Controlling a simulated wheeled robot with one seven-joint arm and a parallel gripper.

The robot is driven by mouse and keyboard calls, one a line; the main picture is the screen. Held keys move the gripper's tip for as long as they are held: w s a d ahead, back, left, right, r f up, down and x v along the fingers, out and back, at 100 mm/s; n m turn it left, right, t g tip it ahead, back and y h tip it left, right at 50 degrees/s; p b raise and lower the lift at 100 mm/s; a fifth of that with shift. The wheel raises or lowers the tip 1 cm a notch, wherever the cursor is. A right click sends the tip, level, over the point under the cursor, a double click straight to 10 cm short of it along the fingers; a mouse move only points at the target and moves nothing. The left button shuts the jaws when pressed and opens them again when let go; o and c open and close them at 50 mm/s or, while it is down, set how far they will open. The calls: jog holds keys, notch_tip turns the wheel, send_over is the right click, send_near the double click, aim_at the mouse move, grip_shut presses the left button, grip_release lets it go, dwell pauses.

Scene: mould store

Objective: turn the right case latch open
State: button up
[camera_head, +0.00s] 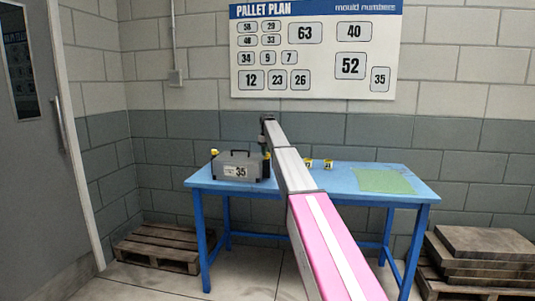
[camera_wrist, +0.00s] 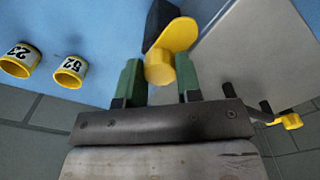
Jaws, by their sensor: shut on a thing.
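The grey case (camera_head: 228,160) with a "35" label stands on the left part of the blue table; its grey side fills the right of the wrist view (camera_wrist: 250,50). In the wrist view, the green fingers of my gripper (camera_wrist: 158,80) are closed around the yellow right latch (camera_wrist: 180,36), beside a dark block on the case. In the head view my gripper is at the case's right end, where my arm partly hides it. The other yellow latch (camera_head: 214,152) is at the case's left end and also shows in the wrist view (camera_wrist: 290,121).
The blue table (camera_head: 290,181) bears two yellow number rings (camera_head: 308,163) (camera_head: 328,165) right of my arm and a green mat (camera_head: 385,181). Wooden pallets (camera_head: 160,248) lie at left, with stacked slabs (camera_head: 480,245) at right. A block wall stands behind.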

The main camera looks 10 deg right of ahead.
jog(key=shift+n, duration=0.5)
jog(key=o, duration=0.9)
jog(key=shift+o, duration=0.2)
jog(key=shift+r, duration=0.15)
notch_tip(320, 180, up, 11)
jog(key=shift+f, duration=0.2)
